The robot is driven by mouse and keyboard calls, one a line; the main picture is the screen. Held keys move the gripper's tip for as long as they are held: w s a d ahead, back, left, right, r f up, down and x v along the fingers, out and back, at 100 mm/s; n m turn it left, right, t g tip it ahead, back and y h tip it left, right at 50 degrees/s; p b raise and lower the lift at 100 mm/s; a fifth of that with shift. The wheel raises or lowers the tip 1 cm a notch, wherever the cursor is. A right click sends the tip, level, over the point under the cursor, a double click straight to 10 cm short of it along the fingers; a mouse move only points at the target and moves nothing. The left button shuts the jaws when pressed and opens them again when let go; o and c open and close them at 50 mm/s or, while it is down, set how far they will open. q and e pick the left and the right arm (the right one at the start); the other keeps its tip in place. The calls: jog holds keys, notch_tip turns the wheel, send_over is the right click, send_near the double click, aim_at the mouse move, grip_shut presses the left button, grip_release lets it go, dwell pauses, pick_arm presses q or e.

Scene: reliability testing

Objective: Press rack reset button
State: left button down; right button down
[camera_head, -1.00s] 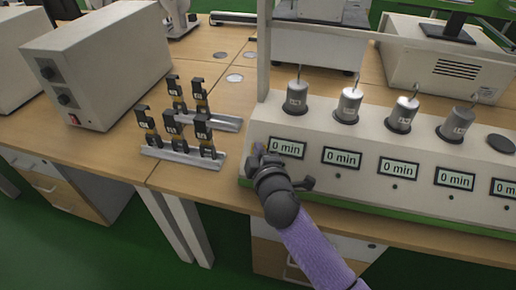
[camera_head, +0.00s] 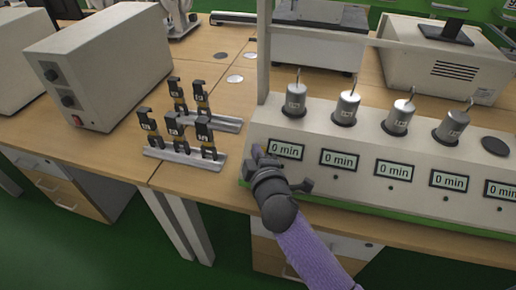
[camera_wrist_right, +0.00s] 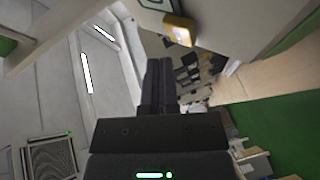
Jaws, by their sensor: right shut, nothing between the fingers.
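The rack (camera_head: 275,125) is a long pale box with several "0 min" displays on its sloped front and metal cylinders in its top. My right gripper (camera_head: 259,155) is shut and empty at the rack's left front end, just left of the first display (camera_head: 285,150). In the right wrist view its two fingers (camera_wrist_right: 158,82) lie together. A yellow block (camera_wrist_right: 177,30) with a bright face sits on a pale surface beyond the fingertips; it may be the reset button. A gap shows between them in that view. In the head view the gripper covers this spot. My left gripper is out of view.
Left of the rack, several small dark clip-like devices (camera_head: 172,124) stand on metal rails (camera_head: 185,157). A beige box with knobs (camera_head: 100,65) is farther left. An upright post (camera_head: 264,50) rises behind the rack's left end. Bare table (camera_head: 232,105) lies between.

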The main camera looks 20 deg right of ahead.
jog(key=r+p, duration=0.1)
jog(key=s+a+r+p, duration=0.1)
jog(key=s+r+p, duration=0.1)
jog(key=shift+s+a+r, duration=0.2)
jog(key=shift+s+a, duration=0.05)
jog(key=shift+a, duration=0.1)
dwell(0.5)
